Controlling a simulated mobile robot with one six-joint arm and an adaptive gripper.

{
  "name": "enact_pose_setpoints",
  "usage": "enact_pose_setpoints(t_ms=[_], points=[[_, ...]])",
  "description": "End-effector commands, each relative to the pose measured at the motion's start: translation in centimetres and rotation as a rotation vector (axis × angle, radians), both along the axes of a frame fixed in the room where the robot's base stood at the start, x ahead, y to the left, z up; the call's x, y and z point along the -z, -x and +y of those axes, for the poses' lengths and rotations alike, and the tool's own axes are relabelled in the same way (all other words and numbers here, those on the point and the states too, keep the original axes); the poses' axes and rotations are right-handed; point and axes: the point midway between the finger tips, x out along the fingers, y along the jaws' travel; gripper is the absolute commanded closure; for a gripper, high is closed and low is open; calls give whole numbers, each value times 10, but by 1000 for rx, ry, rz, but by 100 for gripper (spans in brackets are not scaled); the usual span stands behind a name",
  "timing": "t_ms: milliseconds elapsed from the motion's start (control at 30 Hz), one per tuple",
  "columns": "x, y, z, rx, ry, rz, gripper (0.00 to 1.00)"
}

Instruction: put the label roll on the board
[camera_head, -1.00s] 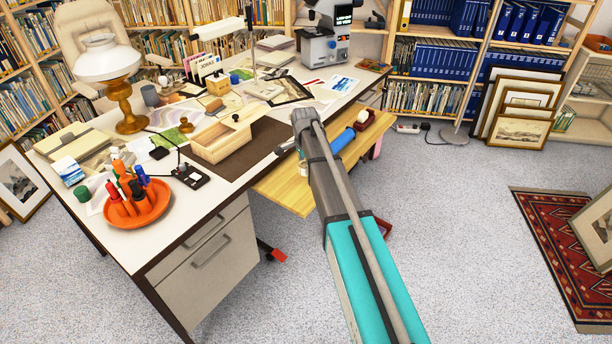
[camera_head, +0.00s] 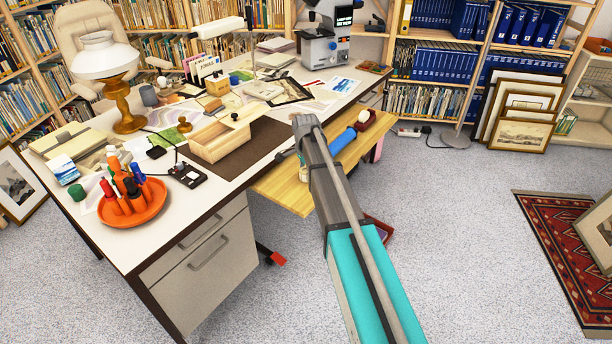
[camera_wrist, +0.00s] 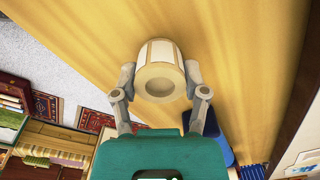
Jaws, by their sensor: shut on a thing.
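The label roll (camera_wrist: 160,72), a cream cylinder with a tan hollow core, sits between the two fingers of my gripper (camera_wrist: 161,78) in the wrist view. The fingers are shut on its sides. The yellow wooden board (camera_wrist: 225,50) fills much of that view behind the roll. In the head view the board (camera_head: 284,190) juts out from the right side of the desk. My arm hides part of the board and most of my gripper there. I cannot tell whether the roll touches the board.
The white desk (camera_head: 150,215) is crowded with an open wooden box (camera_head: 220,140), an orange tray of markers (camera_head: 134,208) and a lamp.

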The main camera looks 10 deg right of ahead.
Motion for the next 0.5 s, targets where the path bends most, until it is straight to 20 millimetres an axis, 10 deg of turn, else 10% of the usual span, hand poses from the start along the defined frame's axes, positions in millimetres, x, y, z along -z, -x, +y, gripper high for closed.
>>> enact_pose_setpoints(t_ms=[433,467,500], points=[[4,0,0,0,0,0,89],[3,0,0,0,0,0,40],[3,0,0,0,0,0,33]])
